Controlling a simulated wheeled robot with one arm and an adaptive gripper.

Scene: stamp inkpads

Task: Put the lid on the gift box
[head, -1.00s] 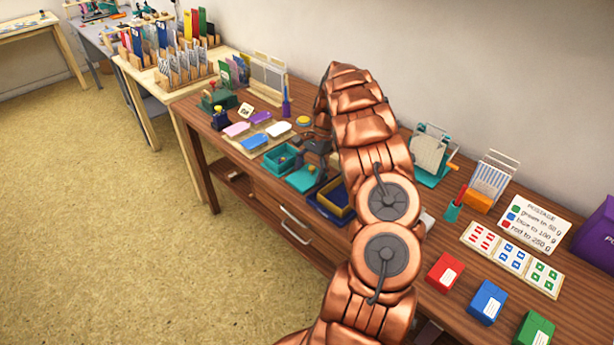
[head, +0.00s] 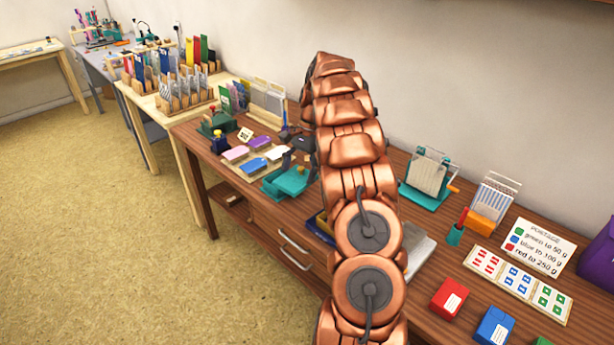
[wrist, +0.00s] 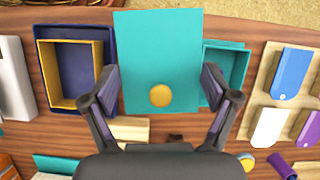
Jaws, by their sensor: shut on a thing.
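The gift box lid is a flat teal panel (wrist: 160,40) with a gold dot, in the middle of the wrist view. My gripper (wrist: 161,78) is shut on it, one finger at each side edge. The open teal gift box (wrist: 238,72) shows to the right of the lid, which hides part of it. In the head view, the lid (head: 291,180) overlaps the box (head: 270,188), and my dark gripper (head: 299,158) is at the lid. I cannot tell how high the lid is above the box.
A dark blue box (wrist: 44,35) with a yellow tray (wrist: 98,55) stands left in the wrist view. A board (wrist: 250,118) with coloured tags is on the right. Red (head: 449,298) and blue (head: 494,326) boxes and a postage sign (head: 540,246) stand along the wooden table.

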